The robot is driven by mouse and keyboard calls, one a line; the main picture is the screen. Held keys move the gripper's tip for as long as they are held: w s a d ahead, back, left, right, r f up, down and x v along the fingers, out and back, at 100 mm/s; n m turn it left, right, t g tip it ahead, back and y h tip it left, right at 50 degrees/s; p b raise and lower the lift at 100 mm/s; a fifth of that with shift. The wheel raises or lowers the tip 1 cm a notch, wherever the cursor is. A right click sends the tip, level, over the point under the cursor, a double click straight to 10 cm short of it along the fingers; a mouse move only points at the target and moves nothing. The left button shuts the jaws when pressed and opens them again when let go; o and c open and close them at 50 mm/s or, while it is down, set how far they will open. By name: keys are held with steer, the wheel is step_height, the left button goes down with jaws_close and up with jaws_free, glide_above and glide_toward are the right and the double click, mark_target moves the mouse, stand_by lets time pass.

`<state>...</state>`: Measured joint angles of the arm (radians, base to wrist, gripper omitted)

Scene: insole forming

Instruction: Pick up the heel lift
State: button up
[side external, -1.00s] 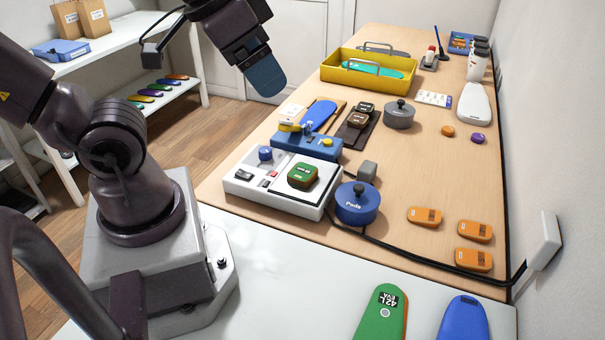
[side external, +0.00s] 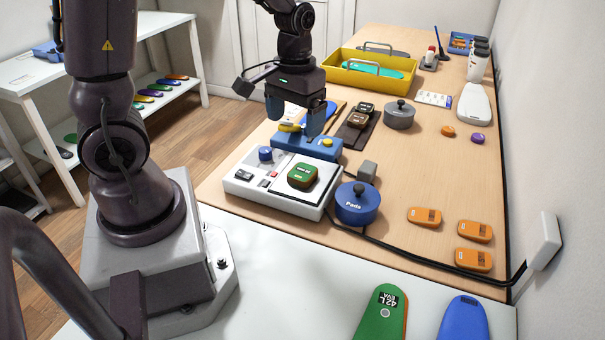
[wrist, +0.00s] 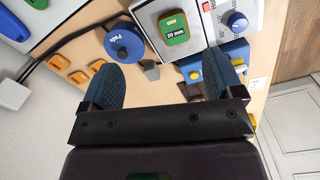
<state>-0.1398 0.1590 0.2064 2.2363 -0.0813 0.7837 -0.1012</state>
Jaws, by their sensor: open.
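A green block (side external: 303,175) with a dark label lies on the white plate of the control box; in the wrist view the block (wrist: 173,27) reads "20 mm". Three orange heel-shaped pieces lie flat on the wooden table at right: one (side external: 425,217), one (side external: 475,232) and one (side external: 473,260). No label marks which piece is the heel lift. My gripper (side external: 294,118) points down above the blue block behind the control box, its blue fingers apart and empty. In the wrist view the open fingers (wrist: 160,80) sit below the green block in the picture.
The control box (side external: 250,191) has knobs and buttons. A blue "Pads" pot (side external: 357,206) and small grey block (side external: 367,170) stand beside it. The blue block (side external: 290,147) is close under my fingers. A cable crosses the table. The yellow tray (side external: 345,83) is farther back.

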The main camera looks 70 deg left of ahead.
steer(key=w+a+f+n, duration=0.2)
steer(key=w+a+f, duration=0.1)
glide_above(303, 172)
step_height(303, 172, down, 6)
steer(key=shift+f, duration=0.25)
steer(key=shift+a+f, duration=0.1)
steer(key=shift+f, duration=2.95)
steer(key=shift+c, duration=0.4)
steer(key=c, duration=0.9)
